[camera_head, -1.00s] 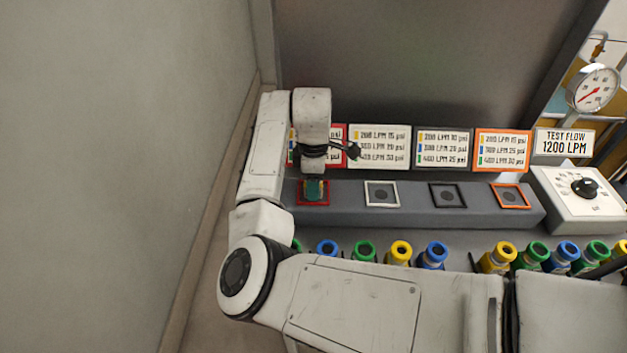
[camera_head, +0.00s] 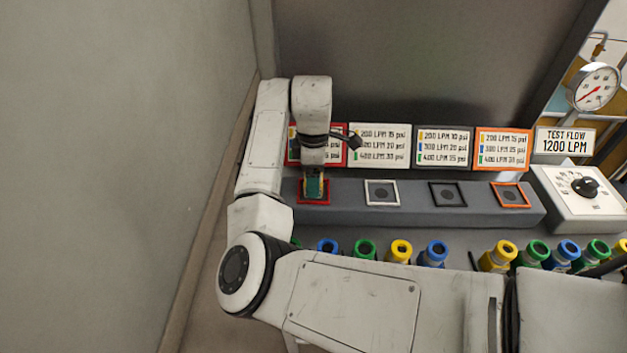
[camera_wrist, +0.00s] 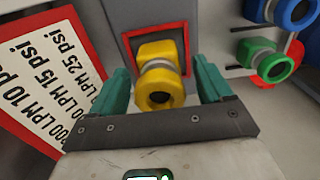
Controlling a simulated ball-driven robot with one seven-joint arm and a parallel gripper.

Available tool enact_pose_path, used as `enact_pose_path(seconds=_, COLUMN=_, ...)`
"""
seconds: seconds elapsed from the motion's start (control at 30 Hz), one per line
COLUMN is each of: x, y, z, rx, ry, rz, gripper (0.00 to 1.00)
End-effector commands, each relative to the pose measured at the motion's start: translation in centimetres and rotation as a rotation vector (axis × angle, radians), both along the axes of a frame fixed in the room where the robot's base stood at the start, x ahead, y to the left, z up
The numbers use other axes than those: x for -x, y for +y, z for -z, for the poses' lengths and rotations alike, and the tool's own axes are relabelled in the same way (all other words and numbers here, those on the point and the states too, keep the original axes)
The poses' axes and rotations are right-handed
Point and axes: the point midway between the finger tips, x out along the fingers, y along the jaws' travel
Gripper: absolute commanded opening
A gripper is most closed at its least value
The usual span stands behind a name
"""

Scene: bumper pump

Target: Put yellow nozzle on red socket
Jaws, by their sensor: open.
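The yellow nozzle (camera_wrist: 156,50) stands on the red-framed socket (camera_wrist: 127,49) in the wrist view, its open end facing the camera. Its base lies inside the red frame, but I cannot see how deep it sits. My gripper (camera_wrist: 163,70) is open, with one teal finger on each side of the nozzle and a gap visible on both sides. In the head view my gripper (camera_head: 315,187) is over the red socket (camera_head: 314,203) at the left end of the grey ledge, and mostly hides the nozzle.
White (camera_head: 381,204), black (camera_head: 448,206) and orange (camera_head: 510,207) sockets on the ledge are empty. Label boards (camera_head: 380,146) stand close behind. Several blue, green and yellow nozzles (camera_head: 398,255) stand in front. A dial box (camera_head: 583,205) is at right.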

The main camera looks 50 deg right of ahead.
Motion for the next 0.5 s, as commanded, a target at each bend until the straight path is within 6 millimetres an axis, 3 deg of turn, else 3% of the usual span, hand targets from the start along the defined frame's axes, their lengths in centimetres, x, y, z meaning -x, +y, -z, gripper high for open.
enact_pose_path(seconds=0.3, x=0.0, y=-0.1, z=-6.5, rx=0.003, ry=-0.003, rz=0.002, gripper=0.79)
enact_pose_path(seconds=0.5, x=-0.1, y=0.0, z=-9.2, rx=0.000, ry=-0.003, rz=0.001, gripper=0.79)
